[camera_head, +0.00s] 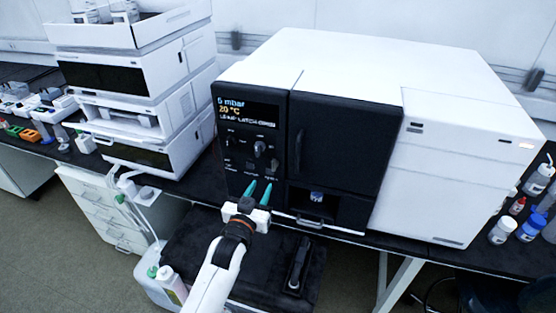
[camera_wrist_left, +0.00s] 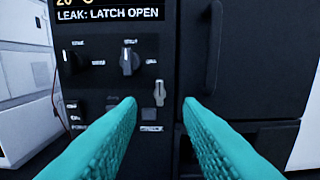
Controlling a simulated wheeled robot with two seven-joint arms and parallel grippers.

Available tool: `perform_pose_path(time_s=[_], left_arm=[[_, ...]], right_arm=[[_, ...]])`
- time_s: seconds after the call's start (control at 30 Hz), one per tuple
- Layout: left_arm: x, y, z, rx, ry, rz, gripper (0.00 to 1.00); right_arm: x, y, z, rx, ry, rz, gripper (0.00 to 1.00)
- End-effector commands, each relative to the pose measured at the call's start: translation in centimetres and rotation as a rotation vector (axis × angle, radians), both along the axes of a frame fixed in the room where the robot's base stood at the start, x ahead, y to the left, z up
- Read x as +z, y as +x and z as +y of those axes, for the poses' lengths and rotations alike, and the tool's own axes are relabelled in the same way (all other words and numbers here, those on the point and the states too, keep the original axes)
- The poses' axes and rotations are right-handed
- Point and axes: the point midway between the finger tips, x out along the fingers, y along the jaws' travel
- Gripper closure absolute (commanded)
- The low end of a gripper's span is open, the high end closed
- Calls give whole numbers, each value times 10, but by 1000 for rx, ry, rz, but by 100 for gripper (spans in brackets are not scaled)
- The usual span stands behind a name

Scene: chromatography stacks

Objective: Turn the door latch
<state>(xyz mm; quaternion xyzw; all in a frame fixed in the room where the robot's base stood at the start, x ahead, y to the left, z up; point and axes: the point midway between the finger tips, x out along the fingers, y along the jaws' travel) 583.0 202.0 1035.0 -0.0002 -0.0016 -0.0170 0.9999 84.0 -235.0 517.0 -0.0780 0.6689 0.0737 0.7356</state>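A small light-grey latch handle (camera_wrist_left: 159,93) sits upright on the dark front panel, left of the door, in the left wrist view. In the head view it is a small grey knob (camera_head: 274,164). The dark door (camera_head: 340,142) with its vertical handle (camera_head: 298,152) looks closed. The display (camera_wrist_left: 108,14) reads "LEAK: LATCH OPEN". My left gripper (camera_head: 258,189) is open, with its two teal fingers apart and nothing between them. It is in front of the panel, below the latch in the head view; in the wrist view the latch appears between the fingertips. My right gripper is not in view.
Two rotary knobs (camera_wrist_left: 129,61) and small buttons are near the latch. A recess with a small vial (camera_head: 317,196) lies under the door. Stacked white modules (camera_head: 140,90) stand left; bottles (camera_head: 530,225) stand right. The bench edge is close below the panel.

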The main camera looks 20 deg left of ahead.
Motion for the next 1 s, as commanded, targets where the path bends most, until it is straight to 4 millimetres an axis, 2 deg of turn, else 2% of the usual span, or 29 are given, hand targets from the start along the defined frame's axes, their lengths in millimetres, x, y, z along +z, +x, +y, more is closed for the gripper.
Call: perform_pose_path(time_s=[0.3, 0.5, 0.7, 0.97, 1.0], left_arm=[[2, 65, -2, 0, 0, 0, 67], [1, 94, -3, 0, 1, 1, 67], [-1, 105, -4, 0, 1, 3, 67], [-1, 106, -4, 0, 1, 2, 67], [-1, 106, -4, 0, 1, 2, 72]], right_arm=[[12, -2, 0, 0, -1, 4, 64], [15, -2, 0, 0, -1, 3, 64], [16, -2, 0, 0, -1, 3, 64], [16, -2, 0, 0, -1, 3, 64], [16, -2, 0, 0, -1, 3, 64]])
